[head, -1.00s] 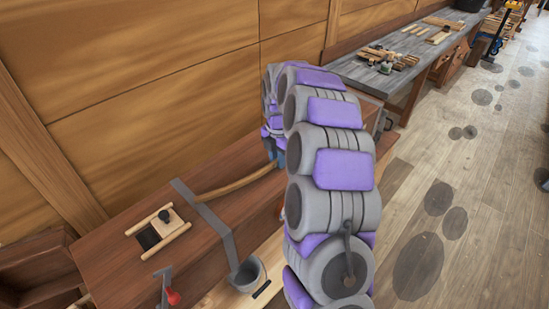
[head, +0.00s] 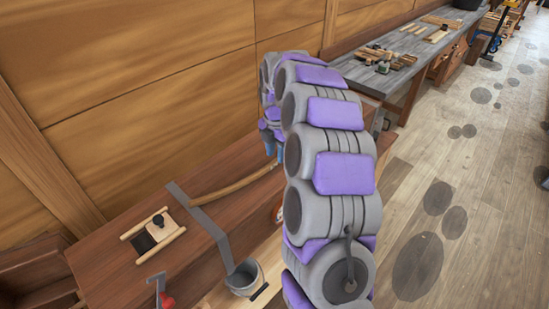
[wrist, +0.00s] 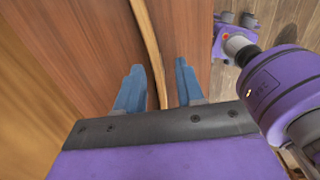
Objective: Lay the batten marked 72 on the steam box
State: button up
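A slim, curved wooden batten (head: 228,189) lies along the top of the long red-brown steam box (head: 110,262), its left end near a grey strap. No number is readable on it. In the wrist view the batten (wrist: 148,40) runs from the top edge down between my two blue fingers. My gripper (wrist: 159,65) is open, with a gap on each side of the batten. In the head view my gripper (head: 272,145) is mostly hidden behind my arm, just above the batten's far right end.
A small sliding hatch (head: 152,236) is on the box top, left of the strap (head: 205,222). A grey bucket (head: 245,278) and a red-handled tool (head: 164,297) are at its front. A grey workbench (head: 400,60) holds several wooden pieces. The floor at right is clear.

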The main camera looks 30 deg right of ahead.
aim_at(274, 162)
notch_tip(274, 162, up, 9)
jog(key=shift+a+p, duration=0.3)
jog(key=shift+p, duration=0.15)
jog(key=s+a+r+m, duration=0.3)
jog(key=s+a+m, duration=0.85)
jog(key=s, duration=0.65)
jog(key=s+a+f+m, duration=0.1)
jog(key=s+f+m, duration=0.1)
jog(key=s, duration=0.5)
jog(key=s+a+f+m+g, duration=0.1)
jog(key=s+a+f+m, duration=0.1)
jog(key=s+m, duration=0.3)
jog(key=s+a+f+m, duration=0.2)
jog(key=s+m, duration=0.1)
jog(key=s, duration=0.7)
jog(key=shift+f+g, duration=0.4)
jog(key=shift+m, duration=0.25)
